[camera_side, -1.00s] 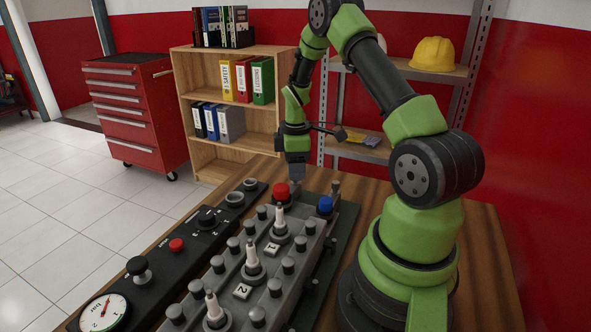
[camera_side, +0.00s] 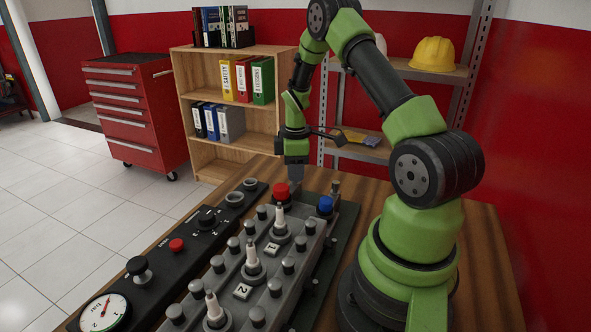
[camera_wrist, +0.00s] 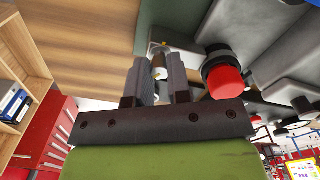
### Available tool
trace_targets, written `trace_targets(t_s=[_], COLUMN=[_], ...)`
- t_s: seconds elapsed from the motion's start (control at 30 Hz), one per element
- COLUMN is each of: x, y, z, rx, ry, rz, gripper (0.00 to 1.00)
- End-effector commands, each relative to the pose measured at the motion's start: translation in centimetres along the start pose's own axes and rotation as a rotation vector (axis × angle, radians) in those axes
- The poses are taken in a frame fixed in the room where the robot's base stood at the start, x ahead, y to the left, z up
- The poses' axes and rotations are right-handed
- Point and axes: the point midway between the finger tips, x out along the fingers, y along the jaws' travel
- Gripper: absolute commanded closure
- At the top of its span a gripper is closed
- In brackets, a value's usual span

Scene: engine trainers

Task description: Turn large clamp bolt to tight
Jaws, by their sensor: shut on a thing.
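My gripper (camera_side: 295,183) points down at the far end of the grey engine block (camera_side: 262,290), just behind the red cap (camera_side: 281,190). In the wrist view my gripper (camera_wrist: 160,88) has its two dark jaws closed around a pale, round metal part, the large clamp bolt (camera_wrist: 160,68). The jaws hide most of the bolt's sides. In the side view the bolt is hidden behind the red cap and the jaws. The red cap (camera_wrist: 224,80) is right of the jaws in the wrist view, apart from them.
A blue cap (camera_side: 326,204) and a metal post (camera_side: 336,187) stand right of my gripper. White spark plugs (camera_side: 252,258) rise along the block. A black control panel (camera_side: 160,252) with a gauge (camera_side: 103,313) lies to the left. Bare wooden table (camera_side: 480,270) shows at right.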

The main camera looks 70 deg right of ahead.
Motion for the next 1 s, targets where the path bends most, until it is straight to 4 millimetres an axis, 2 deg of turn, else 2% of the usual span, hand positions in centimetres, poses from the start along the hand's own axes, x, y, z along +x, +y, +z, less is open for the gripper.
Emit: trace_targets(t_s=[0.27,1.0], x=[-0.03,-0.02], y=[-0.02,-0.06], z=[0.02,0.03], rx=[0.183,0.884], ry=[-0.001,-0.002], rz=[0.000,0.000], gripper=[1.00,1.00])
